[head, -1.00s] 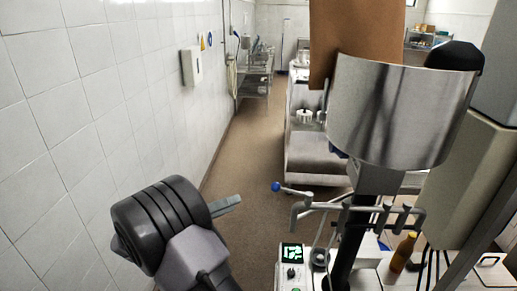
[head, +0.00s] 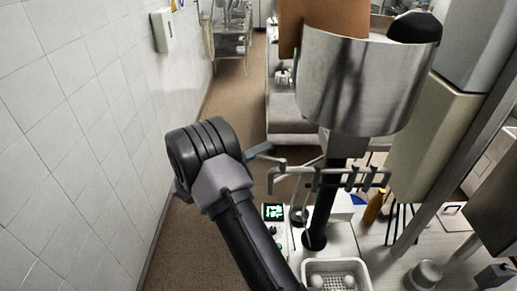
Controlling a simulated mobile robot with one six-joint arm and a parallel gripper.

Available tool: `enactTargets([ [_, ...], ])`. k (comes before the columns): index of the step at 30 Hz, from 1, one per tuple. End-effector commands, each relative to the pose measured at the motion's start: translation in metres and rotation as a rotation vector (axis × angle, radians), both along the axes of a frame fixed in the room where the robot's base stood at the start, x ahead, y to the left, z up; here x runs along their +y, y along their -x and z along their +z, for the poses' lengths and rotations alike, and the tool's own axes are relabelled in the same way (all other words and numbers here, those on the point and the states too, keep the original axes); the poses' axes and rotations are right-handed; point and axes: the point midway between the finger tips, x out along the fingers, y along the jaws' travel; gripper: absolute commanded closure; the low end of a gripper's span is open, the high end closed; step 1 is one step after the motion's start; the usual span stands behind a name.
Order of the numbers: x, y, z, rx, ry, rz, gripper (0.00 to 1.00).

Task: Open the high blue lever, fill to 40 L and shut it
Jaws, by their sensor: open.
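My gripper (head: 262,151) reaches right from my dark wrist. Only a grey finger shows clearly, beside the left end of the metal pipe frame (head: 320,173). I see no blue knob there now; it seems hidden behind the finger, and I cannot tell whether they touch. A thin metal rod (head: 308,161) at the top left of the frame may be the lever's arm. A small control panel with a lit green display (head: 273,212) stands below; its figures are too small to read.
A large steel cylinder (head: 362,85) on a dark post stands above the pipe frame. An orange-brown bottle (head: 372,208) and a perforated basket (head: 310,268) with white round things are on the white counter. A tiled wall (head: 70,150) is on the left.

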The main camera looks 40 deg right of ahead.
Motion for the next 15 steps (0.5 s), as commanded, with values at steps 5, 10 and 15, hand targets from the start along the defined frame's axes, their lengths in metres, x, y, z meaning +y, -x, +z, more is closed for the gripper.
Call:
enactTargets([
  [5,-0.0006,0.0,-0.0005,0.0,0.0,0.0,0.5],
  [10,-0.0004,0.0,-0.0004,0.0,0.0,0.0,0.76],
  [15,-0.0002,0.0,-0.0002,0.0,0.0,0.0,1.0],
])
